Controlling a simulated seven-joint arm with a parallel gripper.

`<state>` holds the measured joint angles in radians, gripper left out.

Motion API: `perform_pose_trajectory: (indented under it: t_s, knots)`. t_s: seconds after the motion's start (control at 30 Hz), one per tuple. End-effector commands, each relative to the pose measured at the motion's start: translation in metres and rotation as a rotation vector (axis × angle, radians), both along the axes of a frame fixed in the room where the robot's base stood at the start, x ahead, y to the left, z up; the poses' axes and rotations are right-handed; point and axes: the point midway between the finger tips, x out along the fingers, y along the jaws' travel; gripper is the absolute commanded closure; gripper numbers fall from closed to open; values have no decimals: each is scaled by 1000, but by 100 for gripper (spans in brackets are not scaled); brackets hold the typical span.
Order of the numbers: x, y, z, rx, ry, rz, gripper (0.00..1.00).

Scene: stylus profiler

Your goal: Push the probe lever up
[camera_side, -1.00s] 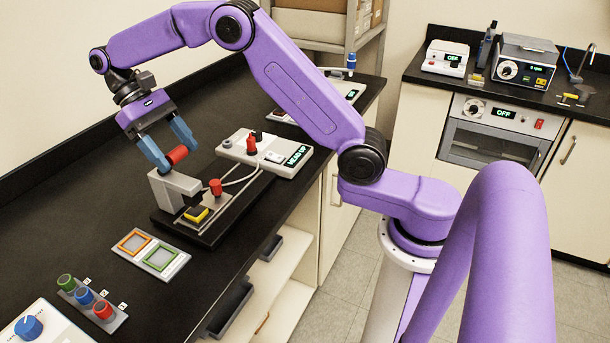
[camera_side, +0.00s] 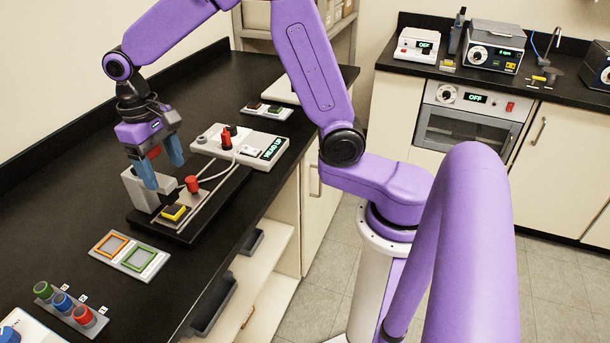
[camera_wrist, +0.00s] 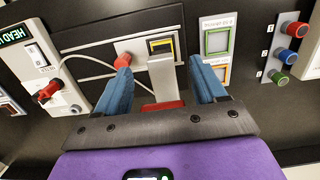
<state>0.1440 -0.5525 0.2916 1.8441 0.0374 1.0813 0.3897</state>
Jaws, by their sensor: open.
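The stylus profiler has a grey bracket (camera_side: 140,189) on a black base, also in the wrist view (camera_wrist: 161,77). A red handle (camera_side: 153,152), apparently the probe lever, sits by the bracket's top; it also shows in the wrist view (camera_wrist: 163,106). My gripper (camera_side: 163,178) is open, pointing down, with one blue finger on each side of the handle. In the wrist view my fingers (camera_wrist: 164,73) straddle handle and bracket, and the handle lies close to the palm. Contact cannot be told. The handle's mount is hidden.
A yellow-topped block (camera_side: 174,213) and a red knob (camera_side: 192,184) sit on the base beside the bracket. Behind is a control box (camera_side: 240,146) with a red switch and a "HEAD UP" display.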

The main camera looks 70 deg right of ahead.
Motion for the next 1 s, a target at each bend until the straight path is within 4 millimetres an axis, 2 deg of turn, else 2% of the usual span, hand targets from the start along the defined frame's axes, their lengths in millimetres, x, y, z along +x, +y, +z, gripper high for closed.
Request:
perform_pose_trajectory:
  t_s: [0.17,1.0]
  knots:
    - [-3,0,-7,-1,-91,2,30]
    - [-1,0,133,1,-86,0,30]
